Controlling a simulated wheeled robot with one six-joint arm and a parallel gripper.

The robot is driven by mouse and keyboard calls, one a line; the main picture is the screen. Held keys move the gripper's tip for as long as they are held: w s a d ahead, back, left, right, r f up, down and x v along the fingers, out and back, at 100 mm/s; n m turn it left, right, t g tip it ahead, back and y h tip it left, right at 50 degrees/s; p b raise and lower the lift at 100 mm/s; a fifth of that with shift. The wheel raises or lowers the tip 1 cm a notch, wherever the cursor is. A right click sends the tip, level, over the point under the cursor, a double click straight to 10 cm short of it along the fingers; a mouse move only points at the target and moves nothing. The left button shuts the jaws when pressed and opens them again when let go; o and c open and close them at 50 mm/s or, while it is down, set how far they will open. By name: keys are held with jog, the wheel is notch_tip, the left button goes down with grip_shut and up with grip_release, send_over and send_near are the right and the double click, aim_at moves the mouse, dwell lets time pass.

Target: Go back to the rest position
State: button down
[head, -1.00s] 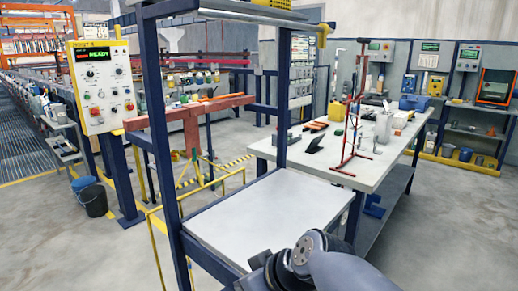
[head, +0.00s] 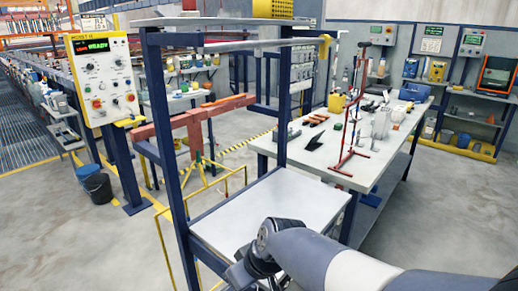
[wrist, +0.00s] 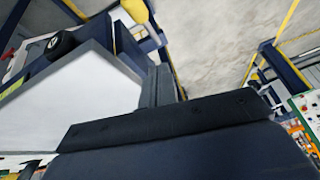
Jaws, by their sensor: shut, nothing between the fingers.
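My arm (head: 330,262) reaches in from the lower right of the head view. Its wrist end is low over the front part of the white shelf of the blue frame. The fingers of my gripper cannot be made out clearly there. In the wrist view my gripper (wrist: 158,84) shows as dark fingers close together, beyond the wide dark gripper body. Nothing is held between them. The white shelf (wrist: 75,105) lies to the left of the fingers in that view, and grey floor lies beyond them.
The blue frame (head: 170,150) with its grey top bar (head: 255,45) stands close around the white shelf (head: 275,205). A workbench (head: 375,175) bearing a red rack stand (head: 350,110) is behind at right. A yellow rail (head: 160,235), control box (head: 103,78) and buckets (head: 97,187) stand left.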

jog(key=w+a+r+g+h+p, duration=0.1)
jog(key=w+a+g+h+p, duration=0.3)
jog(key=p, duration=1)
jog(key=shift+w+a+h+p, duration=0.3)
jog(key=shift+a+h+p, duration=0.05)
jog(key=shift+a+h, duration=0.35)
jog(key=shift+g, duration=0.3)
